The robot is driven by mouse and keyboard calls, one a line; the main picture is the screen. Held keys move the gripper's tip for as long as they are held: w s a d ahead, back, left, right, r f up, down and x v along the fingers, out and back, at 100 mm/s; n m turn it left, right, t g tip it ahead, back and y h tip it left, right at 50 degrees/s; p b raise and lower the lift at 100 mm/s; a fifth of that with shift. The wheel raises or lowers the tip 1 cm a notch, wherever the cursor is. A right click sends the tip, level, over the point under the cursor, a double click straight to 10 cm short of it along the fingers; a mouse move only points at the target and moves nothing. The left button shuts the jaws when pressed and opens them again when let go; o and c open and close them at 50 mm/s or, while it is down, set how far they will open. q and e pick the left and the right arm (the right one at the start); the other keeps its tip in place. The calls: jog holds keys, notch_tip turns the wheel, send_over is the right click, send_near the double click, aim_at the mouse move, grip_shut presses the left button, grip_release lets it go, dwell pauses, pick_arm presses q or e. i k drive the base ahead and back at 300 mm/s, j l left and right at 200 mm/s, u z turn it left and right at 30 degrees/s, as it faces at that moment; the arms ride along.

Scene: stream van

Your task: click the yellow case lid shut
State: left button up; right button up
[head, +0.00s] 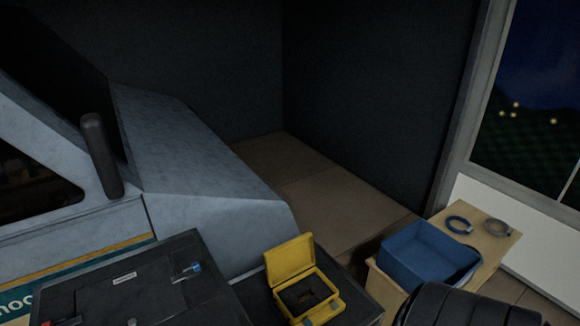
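The small yellow case (322,311) sits near the bottom centre of the head view, on a dark surface (257,297). Its yellow lid (289,259) stands open, raised at the back edge and leaning slightly. Black foam (303,292) with a cut-out lines the inside of the case. A small latch or handle shows at its front edge. Neither of my grippers is in view.
A large dark case or panel (124,290) lies left of the yellow case. Right of it, a blue bin (425,250) and two coiled cables, blue (458,225) and grey (497,227), rest on a wooden top (487,244).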

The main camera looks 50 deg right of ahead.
aim_at(285, 261)
jog(key=l+z, duration=0.1)
jog(key=z, duration=0.8)
jog(key=i+z, duration=0.1)
jog(key=z, duration=0.4)
jog(key=l+z, duration=0.2)
